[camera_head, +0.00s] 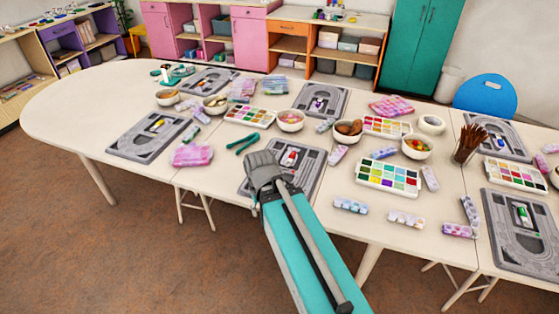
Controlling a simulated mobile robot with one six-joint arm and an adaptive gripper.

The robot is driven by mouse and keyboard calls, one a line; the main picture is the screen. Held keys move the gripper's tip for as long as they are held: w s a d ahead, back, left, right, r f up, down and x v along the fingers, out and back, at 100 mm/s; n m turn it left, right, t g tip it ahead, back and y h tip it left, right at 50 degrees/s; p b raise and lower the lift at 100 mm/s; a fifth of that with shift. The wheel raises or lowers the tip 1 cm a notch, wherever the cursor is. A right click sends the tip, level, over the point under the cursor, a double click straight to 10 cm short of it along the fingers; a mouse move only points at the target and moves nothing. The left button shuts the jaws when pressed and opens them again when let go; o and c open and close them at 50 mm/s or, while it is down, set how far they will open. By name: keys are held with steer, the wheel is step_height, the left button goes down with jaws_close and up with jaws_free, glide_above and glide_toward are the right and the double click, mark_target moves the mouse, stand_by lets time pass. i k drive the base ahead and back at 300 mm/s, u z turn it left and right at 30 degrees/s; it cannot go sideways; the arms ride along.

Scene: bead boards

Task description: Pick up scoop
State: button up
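My gripper (264,166) is the grey end of my teal arm. It is over the front edge of the table, in front of a grey bead board (304,178). Its fingers point away from the camera, so I cannot see whether they are open or shut. I cannot pick out a scoop with certainty. Brown, rounded pieces lie in a white bowl (348,139) right of the gripper. More brown pieces show in a bowl (215,110) and another bowl (168,102) farther left. They are too small to tell whether one is a scoop.
The pale table (85,103) carries several bead boards, paint palettes (388,190), pink and purple packets (192,155), and a brush cup (465,155). Green pliers-like tools (243,143) lie left of the gripper. The table's left end is clear. A blue chair (485,97) stands behind.

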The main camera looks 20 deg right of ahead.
mark_target(291, 159)
steer(key=u, duration=1.85)
steer(key=i, duration=3.25)
steer(key=z, duration=0.05)
